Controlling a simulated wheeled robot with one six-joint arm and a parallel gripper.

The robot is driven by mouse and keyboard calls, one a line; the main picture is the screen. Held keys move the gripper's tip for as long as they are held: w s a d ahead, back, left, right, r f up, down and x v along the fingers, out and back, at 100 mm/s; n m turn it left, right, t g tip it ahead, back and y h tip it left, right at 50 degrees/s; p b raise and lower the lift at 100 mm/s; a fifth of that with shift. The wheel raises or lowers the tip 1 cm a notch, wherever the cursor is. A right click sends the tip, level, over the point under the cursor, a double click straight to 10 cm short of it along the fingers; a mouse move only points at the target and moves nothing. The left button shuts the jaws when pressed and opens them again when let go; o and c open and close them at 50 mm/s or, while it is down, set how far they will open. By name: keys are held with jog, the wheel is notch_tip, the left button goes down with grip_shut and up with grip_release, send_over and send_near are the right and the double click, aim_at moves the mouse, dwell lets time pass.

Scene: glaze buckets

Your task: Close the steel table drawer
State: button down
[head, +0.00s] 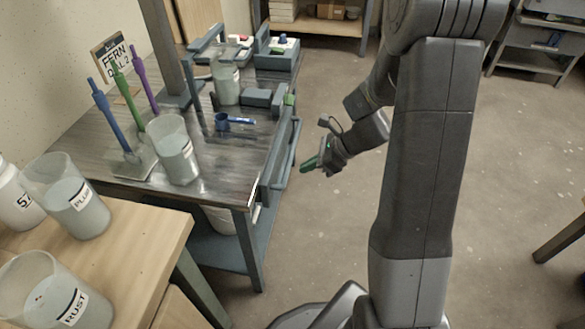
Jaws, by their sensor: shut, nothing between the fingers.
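The steel table (90,150) stands at the left of the head view, with a dark worn top and blue-grey frame. Its drawer (278,158) is on the table's right-hand side, under the top, with a long blue-grey bar along its front. The drawer front seems to stand out a little from the table edge; I cannot tell how far, and its inside is not clearly visible. My gripper (306,166), with green fingertips, is just right of the drawer front, shut and empty. It appears close to the bar; I cannot tell whether they touch.
Clear buckets (175,150) and upright coloured tools (103,115) stand on the tabletop, with a blue scoop (235,120) nearer the drawer side. A wooden table (130,240) with more buckets is at lower left. The floor (510,150) right of my arm is open.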

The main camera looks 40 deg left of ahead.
jog(key=v, duration=0.4)
jog(key=shift+w+r+p, duration=0.1)
jog(key=shift+r+p, duration=0.05)
jog(key=shift+p, duration=0.15)
jog(key=c, duration=1.9)
grip_release()
jog(key=shift+d+r, duration=0.1)
jog(key=shift+d, duration=0.1)
jog(key=o, duration=0.3)
jog(key=shift+f+m+b, duration=0.25)
jog(key=shift+m+b, duration=0.05)
jog(key=shift+o, duration=1.2)
notch_tip(320, 180, down, 5)
jog(key=s+a+m+y+b, duration=0.1)
jog(key=m+y+b, duration=0.3)
jog(key=m, duration=0.5)
jog(key=s+b, duration=0.1)
jog(key=b, duration=0.1)
jog(key=shift+s+a+f+m+t+y+b, duration=0.2)
jog(key=shift+s+a+m+t+y+b, duration=0.1)
jog(key=shift+m+t+y+b, duration=0.1)
jog(key=w+f+m+t+y+b, duration=0.4)
jog(key=m+t+b, duration=0.35)
jog(key=m, duration=0.75)
jog(key=w+b+x, duration=0.1)
jog(key=b+x, duration=0.1)
jog(key=x, duration=1.1)
jog(key=shift+w+h, duration=0.3)
jog(key=shift+w, duration=0.1)
jog(key=shift+f, duration=0.15)
